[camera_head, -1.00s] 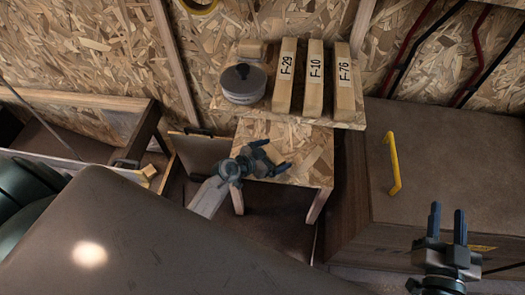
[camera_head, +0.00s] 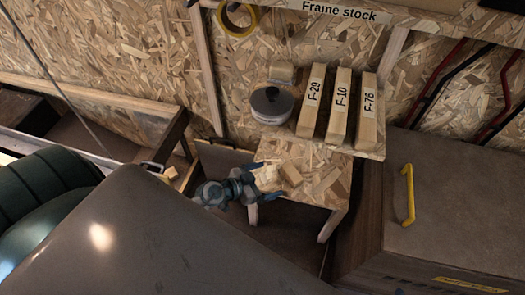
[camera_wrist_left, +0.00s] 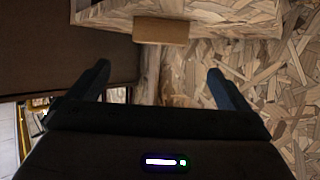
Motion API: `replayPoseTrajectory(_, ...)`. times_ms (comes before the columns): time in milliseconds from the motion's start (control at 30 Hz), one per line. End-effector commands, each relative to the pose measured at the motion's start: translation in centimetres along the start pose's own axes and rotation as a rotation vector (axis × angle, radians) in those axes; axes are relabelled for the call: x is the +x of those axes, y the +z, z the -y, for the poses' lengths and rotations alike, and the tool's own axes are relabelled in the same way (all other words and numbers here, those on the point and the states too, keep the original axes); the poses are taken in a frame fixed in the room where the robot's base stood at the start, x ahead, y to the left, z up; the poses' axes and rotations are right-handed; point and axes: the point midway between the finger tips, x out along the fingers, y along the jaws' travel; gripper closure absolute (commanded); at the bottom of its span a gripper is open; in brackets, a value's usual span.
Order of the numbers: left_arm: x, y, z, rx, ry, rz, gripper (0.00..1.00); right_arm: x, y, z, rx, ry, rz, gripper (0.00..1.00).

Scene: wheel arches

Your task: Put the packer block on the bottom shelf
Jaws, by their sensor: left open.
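A small plain wooden block (camera_head: 291,174), which looks like the packer block, lies on the lower chipboard shelf (camera_head: 325,180). In the left wrist view the block (camera_wrist_left: 161,30) is beyond my fingertips, apart from them. My left gripper (camera_head: 268,181) is open at the front left of this shelf, its fingers pointing toward the block. In the wrist view nothing is held between the fingers (camera_wrist_left: 160,85). My right gripper is out of view.
A brown cabinet (camera_head: 455,185) with a yellow handle (camera_head: 408,195) stands at the right.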

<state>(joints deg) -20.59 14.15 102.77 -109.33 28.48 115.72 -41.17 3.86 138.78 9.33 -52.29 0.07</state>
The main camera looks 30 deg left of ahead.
Motion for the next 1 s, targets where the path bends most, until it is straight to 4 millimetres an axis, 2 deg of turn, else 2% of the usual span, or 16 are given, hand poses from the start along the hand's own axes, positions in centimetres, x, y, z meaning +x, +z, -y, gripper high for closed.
replayPoseTrajectory(133,-0.9,-2.1,-0.1,0.003,-0.041,-0.085,0.01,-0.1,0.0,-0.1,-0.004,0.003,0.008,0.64)
replayPoseTrajectory(233,-2.3,-5.2,0.2,0.0,-0.131,-0.204,0.01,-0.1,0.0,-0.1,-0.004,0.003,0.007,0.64)
replayPoseTrajectory(333,-4.5,-8.0,1.2,-0.025,-0.277,-0.303,0.01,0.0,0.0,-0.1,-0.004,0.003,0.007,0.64)
replayPoseTrajectory(467,-7.7,-9.5,2.8,-0.09,-0.475,-0.324,0.01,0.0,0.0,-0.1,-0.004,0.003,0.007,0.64)
replayPoseTrajectory(567,-9.9,-9.1,3.3,-0.155,-0.592,-0.256,0.01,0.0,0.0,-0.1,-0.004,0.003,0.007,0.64)
replayPoseTrajectory(667,-11.7,-7.8,2.8,-0.225,-0.653,-0.132,0.01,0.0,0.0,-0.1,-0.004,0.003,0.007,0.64)
replayPoseTrajectory(800,-13.3,-5.6,-0.1,-0.305,-0.617,0.085,0.01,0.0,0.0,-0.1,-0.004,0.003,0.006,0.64)
replayPoseTrajectory(1000,-14.6,-4.3,-5.7,-0.341,-0.419,0.303,0.01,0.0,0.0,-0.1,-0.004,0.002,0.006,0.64)
